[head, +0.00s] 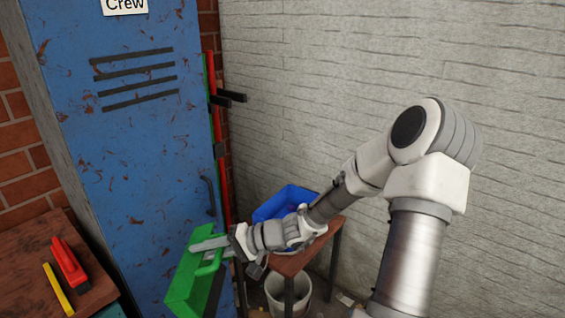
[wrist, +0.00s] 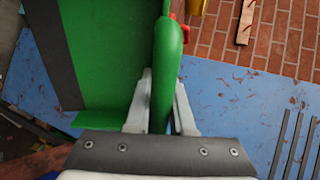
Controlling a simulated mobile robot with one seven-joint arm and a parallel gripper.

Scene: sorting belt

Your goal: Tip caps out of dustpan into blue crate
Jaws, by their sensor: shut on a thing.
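My gripper (head: 218,248) is shut on the handle of the green dustpan (head: 188,287), left of the small table. In the wrist view my gripper (wrist: 162,105) has one finger on each side of the green handle, and the dustpan (wrist: 105,45) fills the upper left. The pan looks tilted in the head view. I see no caps; the inside of the pan does not show clearly. The blue crate (head: 285,199) stands on the small table, behind my forearm, which hides part of it. The dustpan is apart from the crate, to its left and nearer.
The small brown table (head: 290,265) has a whitish bucket (head: 303,291) under it. A rusty blue locker (head: 130,130) stands behind the dustpan, with red and green poles (head: 219,150) beside it. A bench (head: 22,262) at left holds a red object (head: 69,262) and a yellow one (head: 58,288).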

